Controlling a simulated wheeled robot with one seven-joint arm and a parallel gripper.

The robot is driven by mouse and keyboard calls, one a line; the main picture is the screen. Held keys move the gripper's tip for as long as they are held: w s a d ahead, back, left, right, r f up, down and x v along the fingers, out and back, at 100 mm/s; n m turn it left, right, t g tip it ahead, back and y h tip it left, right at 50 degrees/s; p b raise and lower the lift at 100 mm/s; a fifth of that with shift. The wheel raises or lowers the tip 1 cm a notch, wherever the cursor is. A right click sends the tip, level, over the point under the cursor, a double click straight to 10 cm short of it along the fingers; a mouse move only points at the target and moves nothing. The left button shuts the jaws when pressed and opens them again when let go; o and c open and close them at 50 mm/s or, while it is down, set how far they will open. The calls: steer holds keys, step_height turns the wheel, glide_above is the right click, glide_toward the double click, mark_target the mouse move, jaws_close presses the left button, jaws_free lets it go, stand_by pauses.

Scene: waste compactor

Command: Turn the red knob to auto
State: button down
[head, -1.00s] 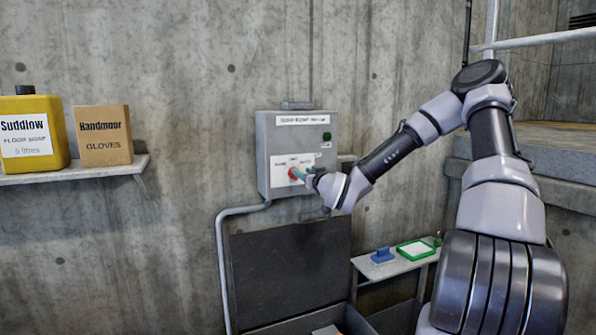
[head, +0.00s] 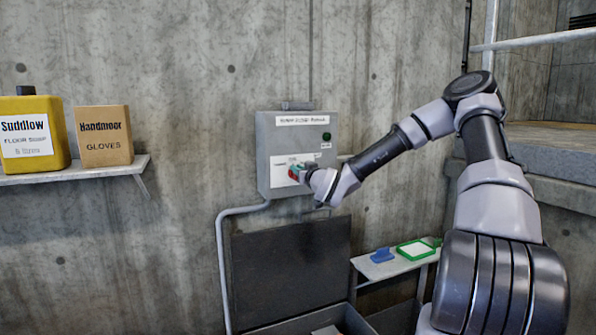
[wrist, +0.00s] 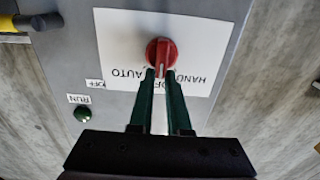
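The red knob (wrist: 161,52) is on the face of the grey control box (head: 265,150), over a white label reading HAND, OFF and AUTO. The wrist view shows the label upside down, with AUTO to the left of the knob and HAND to the right. The knob's white mark points down in that view, toward OFF. My gripper (wrist: 161,74) has its two dark green fingers at the knob, one on each side of its marked end. A narrow gap shows between them. I cannot tell whether they press on the knob. In the head view my gripper partly covers the knob.
A green RUN lamp (wrist: 82,114) is on the box. Below is an open dark lid (head: 290,265), with a small shelf (head: 390,266) holding a blue item and a green-framed tray at right. A wall shelf (head: 75,173) at left holds a yellow jug and a gloves box.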

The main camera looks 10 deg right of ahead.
steer(key=shift+d+f+m, duration=0.1)
steer(key=shift+f+m, duration=0.05)
steer(key=shift+m, duration=0.25)
steer(key=shift+w+d+f+m, duration=0.1)
steer(key=shift+d+m, duration=0.1)
steer(key=shift+m, duration=1.15)
steer(key=shift+w+d+f+m, duration=0.1)
steer(key=shift+d+f+m, duration=0.1)
steer(key=shift+m, duration=1.2)
steer(key=shift+d+f+m, duration=0.1)
steer(key=shift+d+m, duration=0.1)
steer(key=shift+m, duration=1.15)
steer(key=c, duration=0.9)
jaws_free()
steer(key=shift+o, duration=0.2)
steer(key=shift+a+r, duration=0.1)
steer(key=shift+w+r, duration=0.1)
steer(key=shift+r, duration=0.1)
